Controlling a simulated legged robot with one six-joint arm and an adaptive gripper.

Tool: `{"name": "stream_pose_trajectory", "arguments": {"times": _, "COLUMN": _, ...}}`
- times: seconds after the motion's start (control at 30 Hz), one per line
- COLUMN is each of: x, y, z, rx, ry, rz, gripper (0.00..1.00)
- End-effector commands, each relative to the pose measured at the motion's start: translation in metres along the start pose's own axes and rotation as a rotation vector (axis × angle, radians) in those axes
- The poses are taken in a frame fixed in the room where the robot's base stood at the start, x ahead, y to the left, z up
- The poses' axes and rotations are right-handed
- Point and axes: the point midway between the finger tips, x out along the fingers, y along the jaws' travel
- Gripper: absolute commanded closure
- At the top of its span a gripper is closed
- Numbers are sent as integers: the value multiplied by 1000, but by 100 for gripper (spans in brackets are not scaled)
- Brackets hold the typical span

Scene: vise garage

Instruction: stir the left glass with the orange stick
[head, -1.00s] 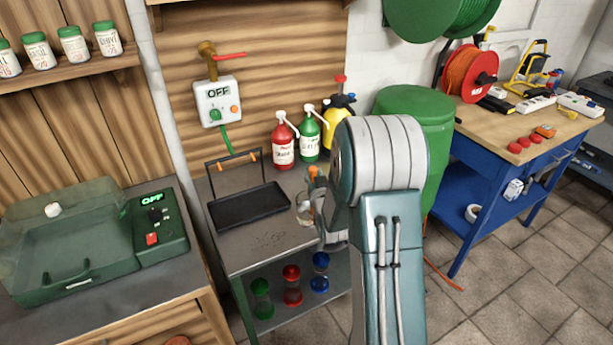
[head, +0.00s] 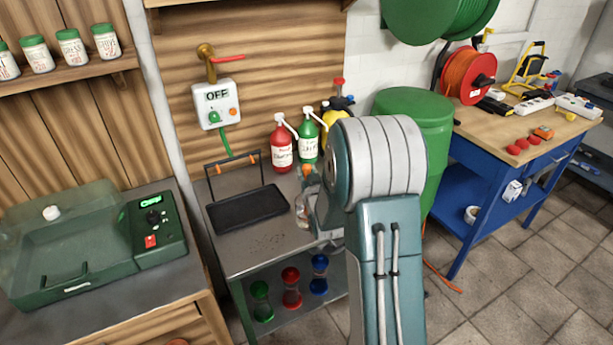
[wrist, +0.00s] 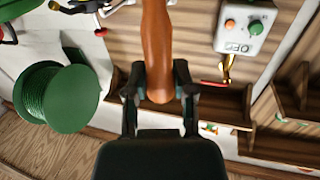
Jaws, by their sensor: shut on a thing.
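My gripper (wrist: 158,92) is shut on the orange stick (wrist: 157,45), which fills the upper middle of the wrist view. In the head view the orange top of the stick (head: 307,170) shows just left of my arm. A clear glass (head: 301,212) stands on the grey metal bench below it, partly covered by my gripper. I see only one glass; any other is hidden by my arm. I cannot tell whether the stick's lower end is inside the glass.
A black tray (head: 247,207) with a handle lies left of the glass. Red (head: 281,152) and green (head: 308,142) pump bottles and a yellow sprayer (head: 334,119) stand behind. Coloured hourglass shapes (head: 291,288) sit on the lower shelf. A green barrel (head: 413,115) is right of the bench.

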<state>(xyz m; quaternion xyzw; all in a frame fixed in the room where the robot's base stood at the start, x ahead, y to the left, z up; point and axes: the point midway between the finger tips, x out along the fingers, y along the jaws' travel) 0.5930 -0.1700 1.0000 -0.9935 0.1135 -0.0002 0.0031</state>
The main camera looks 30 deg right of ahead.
Motion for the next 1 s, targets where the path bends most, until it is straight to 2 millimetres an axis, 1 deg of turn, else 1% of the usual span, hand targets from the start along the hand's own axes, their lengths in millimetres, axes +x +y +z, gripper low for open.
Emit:
{"name": "stream_pose_trajectory", "arguments": {"times": 0.03, "x": 0, "y": 0, "z": -5, "rx": 0, "ry": 3, "rz": 0, "gripper": 100}}
{"name": "stream_pose_trajectory", "arguments": {"times": 1.0, "x": 0, "y": 0, "z": -70, "rx": 0, "ry": 3, "rz": 0, "gripper": 100}}
